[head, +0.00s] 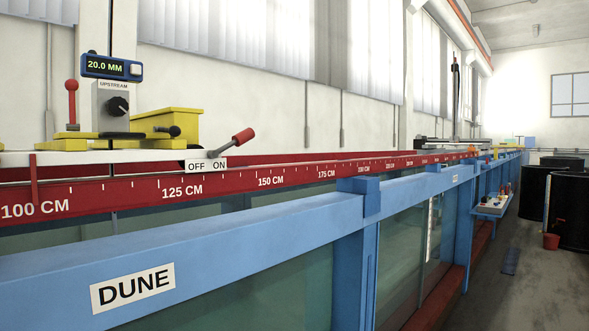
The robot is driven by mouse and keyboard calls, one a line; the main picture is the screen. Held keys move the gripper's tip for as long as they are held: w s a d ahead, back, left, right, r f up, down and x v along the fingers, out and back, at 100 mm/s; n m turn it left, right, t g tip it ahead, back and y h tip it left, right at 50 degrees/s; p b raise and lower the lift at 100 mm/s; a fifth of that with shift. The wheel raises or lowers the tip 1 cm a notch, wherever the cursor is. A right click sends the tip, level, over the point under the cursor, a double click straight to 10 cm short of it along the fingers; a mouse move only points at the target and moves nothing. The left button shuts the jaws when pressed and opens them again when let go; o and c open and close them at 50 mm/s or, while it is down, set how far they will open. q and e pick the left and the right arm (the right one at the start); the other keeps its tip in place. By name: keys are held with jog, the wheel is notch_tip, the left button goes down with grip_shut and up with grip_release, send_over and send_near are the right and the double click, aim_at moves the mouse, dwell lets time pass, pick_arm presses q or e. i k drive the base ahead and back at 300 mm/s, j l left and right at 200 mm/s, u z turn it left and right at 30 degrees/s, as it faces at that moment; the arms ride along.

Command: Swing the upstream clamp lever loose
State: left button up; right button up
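A gauge box labelled UPSTREAM (112,108) with a black knob stands on the carriage on the flume rail at the left. A blue display reading 20.0 MM (112,67) is above it. Left of the box, a red-topped lever (72,100) stands upright on a yellow base (72,134). A red-gripped lever (238,139) by an OFF/ON plate (207,165) tilts up toward ON. I cannot tell which one is the clamp lever. Neither gripper is in view.
The red scale rail (215,184) and blue flume frame (250,228) with a DUNE label (133,288) run away to the right. A small control tray (492,205) juts out from the frame. Black tanks (572,210) and a red bucket (551,241) stand on the floor at right.

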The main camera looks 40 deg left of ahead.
aim_at(71, 85)
jog(key=i+u, duration=0.15)
jog(key=i, duration=0.4)
jog(key=i+l+u, duration=0.15)
jog(key=i, duration=0.4)
jog(key=i+l+u, duration=0.1)
jog(key=i, duration=0.45)
jog(key=i+l+u, duration=0.15)
jog(key=i, duration=0.4)
jog(key=u, duration=0.45)
jog(key=i+l+u, duration=0.1)
jog(key=u, duration=0.35)
jog(key=i+u, duration=0.1)
jog(key=u, duration=0.35)
jog(key=l+u, duration=0.15)
jog(key=u, duration=0.3)
jog(key=i+l+u, duration=0.1)
jog(key=u, duration=0.35)
